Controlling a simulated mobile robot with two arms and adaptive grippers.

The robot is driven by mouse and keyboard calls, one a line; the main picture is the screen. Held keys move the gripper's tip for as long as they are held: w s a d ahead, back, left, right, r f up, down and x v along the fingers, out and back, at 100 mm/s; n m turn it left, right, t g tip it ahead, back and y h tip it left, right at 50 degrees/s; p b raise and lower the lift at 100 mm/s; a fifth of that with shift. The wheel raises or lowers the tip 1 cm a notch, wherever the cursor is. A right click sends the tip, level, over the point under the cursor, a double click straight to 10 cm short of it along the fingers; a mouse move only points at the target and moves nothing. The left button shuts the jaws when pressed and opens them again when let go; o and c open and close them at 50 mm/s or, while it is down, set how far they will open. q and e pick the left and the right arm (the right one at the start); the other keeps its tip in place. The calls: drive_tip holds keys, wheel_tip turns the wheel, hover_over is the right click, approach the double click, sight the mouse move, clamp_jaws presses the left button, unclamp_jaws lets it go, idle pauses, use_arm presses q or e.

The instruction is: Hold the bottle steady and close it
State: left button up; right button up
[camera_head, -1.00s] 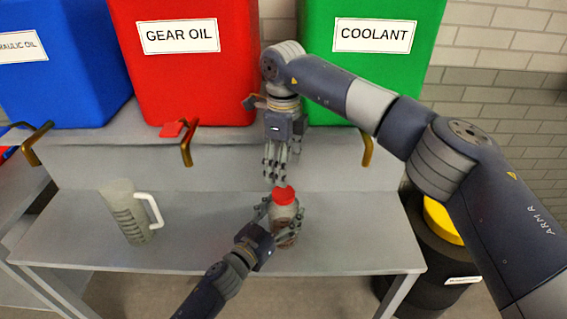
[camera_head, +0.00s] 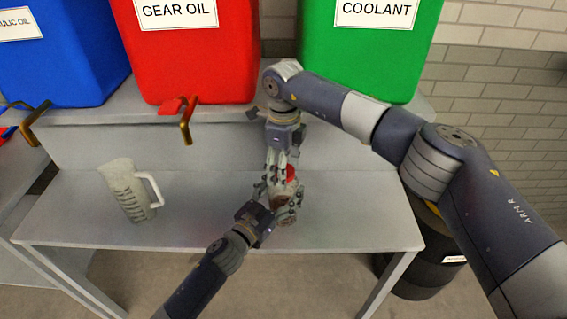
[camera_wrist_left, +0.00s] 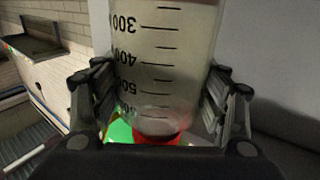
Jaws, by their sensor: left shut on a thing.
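The bottle (camera_head: 285,197) stands on the lower shelf with its red cap (camera_head: 291,173) on top. In the left wrist view the clear bottle (camera_wrist_left: 166,60) with printed graduations fills the middle, and its red cap (camera_wrist_left: 157,138) shows at the bottom. My left gripper (camera_head: 277,205) is shut on the bottle's body from the front left. My right gripper (camera_head: 279,170) points down from above, with its fingers at the cap and partly hiding it. I cannot tell whether those fingers close on the cap.
A graduated jug (camera_head: 128,192) stands on the shelf (camera_head: 210,225) to the left. Blue (camera_head: 60,65), red (camera_head: 195,65) and green (camera_head: 368,60) containers stand on the upper ledge. A brass tap (camera_head: 186,127) juts out under the red one. The shelf right of the bottle is clear.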

drive_tip(key=shift+c, duration=0.6)
drive_tip(key=c, duration=1)
drive_tip(key=o, duration=1.2)
drive_tip(key=shift+o, duration=0.2)
wheel_tip(320, 180, up, 12)
use_arm(q)
drive_tip(key=o, duration=2.2)
drive_tip(key=shift+c, duration=0.2)
